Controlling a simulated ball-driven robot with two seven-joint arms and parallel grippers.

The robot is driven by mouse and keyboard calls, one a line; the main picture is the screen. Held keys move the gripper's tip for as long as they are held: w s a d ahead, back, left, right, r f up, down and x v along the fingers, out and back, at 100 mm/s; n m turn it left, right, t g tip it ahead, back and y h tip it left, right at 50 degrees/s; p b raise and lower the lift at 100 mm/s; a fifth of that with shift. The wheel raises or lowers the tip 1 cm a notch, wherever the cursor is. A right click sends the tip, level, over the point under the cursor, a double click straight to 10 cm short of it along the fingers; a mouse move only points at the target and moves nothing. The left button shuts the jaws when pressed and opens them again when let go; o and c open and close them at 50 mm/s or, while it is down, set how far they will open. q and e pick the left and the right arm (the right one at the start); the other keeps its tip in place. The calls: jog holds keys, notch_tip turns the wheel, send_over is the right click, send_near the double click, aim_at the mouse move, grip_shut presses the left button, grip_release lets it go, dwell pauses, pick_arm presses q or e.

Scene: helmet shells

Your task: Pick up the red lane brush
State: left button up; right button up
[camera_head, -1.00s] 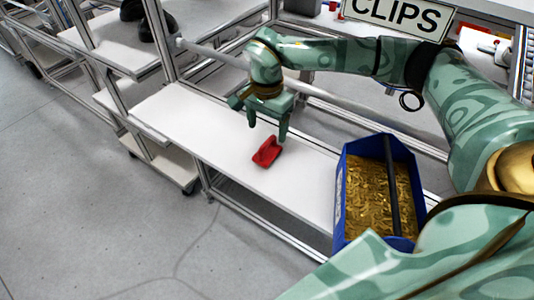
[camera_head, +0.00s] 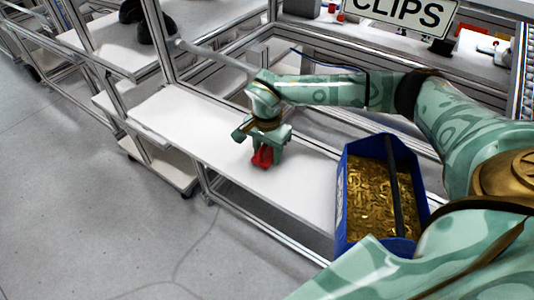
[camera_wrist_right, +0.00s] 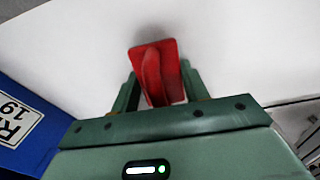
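The red lane brush (camera_head: 263,157) lies on the white shelf board in the head view, partly hidden by my right gripper. In the right wrist view the brush (camera_wrist_right: 156,72) shows a flat red base with a raised ridge along its middle. My right gripper (camera_head: 265,155) is lowered over it from above. In the wrist view the fingers of my right gripper (camera_wrist_right: 161,88) stand apart, one on each side of the brush, and look open. Whether either finger touches it I cannot tell. My left gripper is not in view.
A blue bin (camera_head: 341,205) of brass-coloured clips stands on the white shelf board (camera_head: 306,190) right of the brush. A "CLIPS" sign (camera_head: 401,14) is above. The board left of the brush is bare. Metal frame posts and rails surround the shelf.

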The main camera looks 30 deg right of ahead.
jog(key=c, duration=0.3)
